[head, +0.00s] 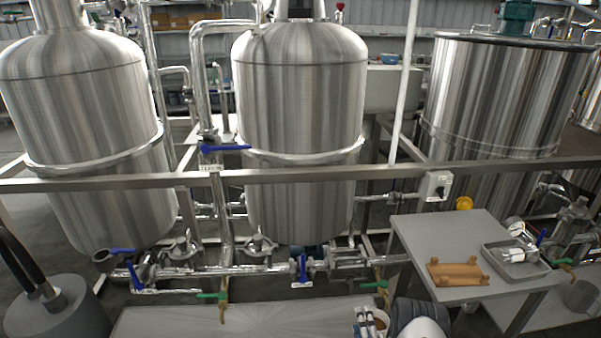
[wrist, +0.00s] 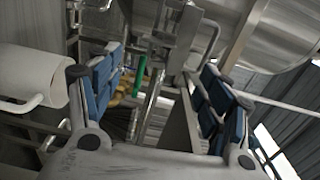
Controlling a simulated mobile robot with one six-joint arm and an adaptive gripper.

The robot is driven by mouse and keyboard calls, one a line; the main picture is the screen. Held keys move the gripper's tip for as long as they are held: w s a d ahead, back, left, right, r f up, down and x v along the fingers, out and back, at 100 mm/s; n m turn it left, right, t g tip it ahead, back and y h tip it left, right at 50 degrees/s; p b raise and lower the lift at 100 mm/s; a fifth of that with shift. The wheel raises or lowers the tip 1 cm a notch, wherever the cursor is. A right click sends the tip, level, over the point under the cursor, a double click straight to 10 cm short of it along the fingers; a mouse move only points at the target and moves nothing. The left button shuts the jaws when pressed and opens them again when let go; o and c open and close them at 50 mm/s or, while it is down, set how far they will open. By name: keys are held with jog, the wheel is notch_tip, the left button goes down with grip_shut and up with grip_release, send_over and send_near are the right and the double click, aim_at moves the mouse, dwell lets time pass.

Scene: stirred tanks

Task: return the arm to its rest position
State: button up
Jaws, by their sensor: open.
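My gripper (wrist: 158,88) shows in the wrist view with its two blue-padded fingers spread apart, one on the left and one on the right. Nothing is held between the fingers. Behind the gap are metal pipes and a green valve handle (wrist: 139,76), apart from the fingers as far as I can tell. In the head view I cannot make out the gripper clearly; a dark and white rounded part at the bottom edge partly blocks the view there.
A steel rail (head: 300,174) crosses in front of the tall tanks (head: 300,110). A grey table (head: 424,235) at the right holds a brown rack (head: 458,273) and a tray (head: 541,272). Pipes with blue valve handles (head: 302,270) run low.

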jog(key=w+r+n+g, duration=0.25)
jog(key=w+r, duration=0.25)
jog(key=r, duration=0.3)
jog(key=w+r+n+g, duration=0.1)
jog(key=w+r+n, duration=0.2)
jog(key=w+r, duration=0.35)
jog(key=s+a+r+n+g+h, duration=0.15)
jog(key=s+r, duration=0.25)
jog(key=r, duration=0.5)
jog(key=s+a+r+n+g+y, duration=0.1)
jog(key=s+r+n+g, duration=0.15)
jog(key=r, duration=0.75)
jog(key=s+a+r+n+g, duration=0.15)
jog(key=s+r, duration=0.35)
jog(key=s, duration=0.5)
jog(key=s+a+r+n+g, duration=0.1)
jog(key=s+a+r+n, duration=0.25)
jog(key=s, duration=0.65)
jog(key=s+a+n+g, duration=0.3)
jog(key=s, duration=1.6)
jog(key=shift+s+r, duration=0.15)
jog(key=shift+r, duration=0.3)
